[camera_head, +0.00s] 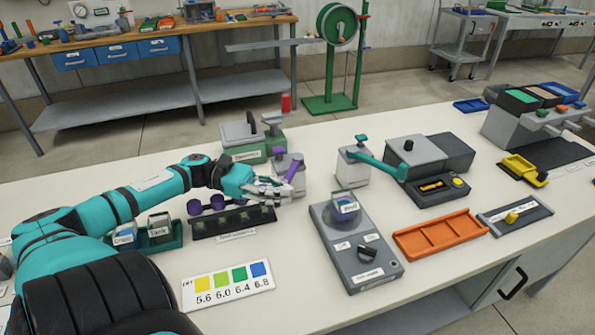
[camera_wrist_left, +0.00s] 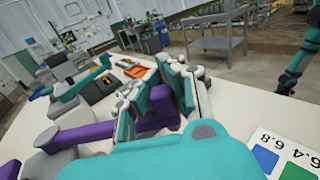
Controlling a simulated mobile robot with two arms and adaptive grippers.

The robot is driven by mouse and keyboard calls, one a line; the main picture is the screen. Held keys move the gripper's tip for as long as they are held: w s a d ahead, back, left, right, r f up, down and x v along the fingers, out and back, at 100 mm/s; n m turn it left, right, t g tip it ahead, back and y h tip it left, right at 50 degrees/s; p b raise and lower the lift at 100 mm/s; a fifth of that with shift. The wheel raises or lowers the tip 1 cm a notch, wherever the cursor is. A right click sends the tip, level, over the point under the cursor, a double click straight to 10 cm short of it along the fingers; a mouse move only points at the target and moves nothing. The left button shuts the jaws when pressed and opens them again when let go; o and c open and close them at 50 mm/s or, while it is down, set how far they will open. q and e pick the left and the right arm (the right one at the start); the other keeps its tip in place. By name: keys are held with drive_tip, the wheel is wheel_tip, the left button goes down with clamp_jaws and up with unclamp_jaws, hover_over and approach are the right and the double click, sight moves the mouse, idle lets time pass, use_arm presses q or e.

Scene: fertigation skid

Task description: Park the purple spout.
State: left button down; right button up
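The purple spout (camera_head: 293,167) is on a white-grey dispenser (camera_head: 281,161) with a purple knob on top, behind the dark rack. In the left wrist view the purple spout (camera_wrist_left: 92,135) runs from the dispenser side toward the fingers and is partly hidden by them. My left gripper (camera_head: 277,190) is at the near, lower end of the spout.
A dark rack (camera_head: 232,223) with purple parts lies under my left gripper. A green-based device (camera_head: 248,153) stands behind it. A grey meter (camera_head: 357,245), a dispenser with a teal spout (camera_head: 380,162) and an orange tray (camera_head: 440,235) are to the right. A colour chart (camera_head: 228,287) lies in front.

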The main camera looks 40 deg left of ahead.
use_arm(q)
drive_tip(key=shift+w+a, duration=0.1)
drive_tip(key=shift+a, duration=0.2)
use_arm(e)
drive_tip(key=shift+a, duration=0.2)
use_arm(q)
drive_tip(key=c, duration=2)
unclamp_jaws()
drive_tip(key=shift+r, duration=0.1)
drive_tip(key=o, duration=0.4)
drive_tip(key=shift+a, duration=0.1)
drive_tip(key=shift+o, duration=1.2)
drive_tip(key=shift+s+a, duration=0.2)
drive_tip(key=shift+a, duration=0.1)
drive_tip(key=shift+o, duration=0.8)
drive_tip(key=shift+s+a, duration=0.3)
drive_tip(key=shift+s, duration=0.1)
drive_tip(key=shift+w+d, duration=0.1)
drive_tip(key=shift+d, duration=0.05)
drive_tip(key=shift+w+d, duration=0.1)
drive_tip(key=v, duration=1.2)
use_arm(e)
drive_tip(key=shift+a+r, duration=0.1)
drive_tip(key=shift+a, duration=0.1)
